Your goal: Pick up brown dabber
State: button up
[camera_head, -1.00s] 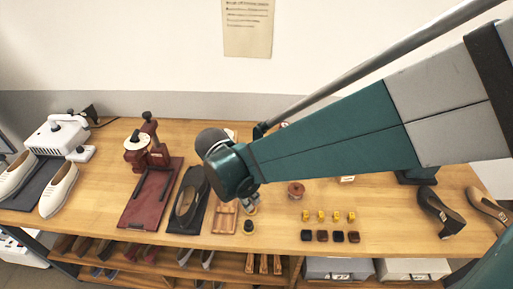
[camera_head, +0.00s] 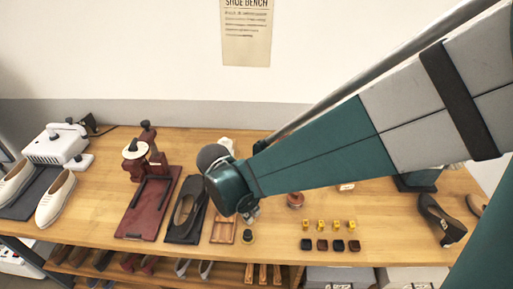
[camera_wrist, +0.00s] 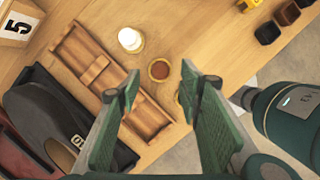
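A row of small dark square blocks lies near the bench's front edge in the head view. The second from the left looks brown (camera_head: 322,245), and this brown block also shows at the top right of the wrist view (camera_wrist: 287,13). I cannot tell for sure which thing is the brown dabber. A round tin with brown contents (camera_wrist: 159,70) sits just beyond my fingertips in the wrist view. My gripper (camera_wrist: 160,88) is open and empty above the bench, between the wooden tray and the blocks. In the head view my arm mostly hides it.
A wooden tray (camera_wrist: 153,118) and a dark shoe (camera_wrist: 45,115) lie left of my gripper. A white-topped jar (camera_wrist: 130,39) stands close to the tin. Yellow pieces (camera_head: 321,225) stand behind the dark blocks. The bench's front edge is close by.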

jog(key=shift+b+x, duration=0.6)
jog(key=shift+x, duration=2)
jog(key=c, duration=0.8)
jog(key=shift+o, duration=0.2)
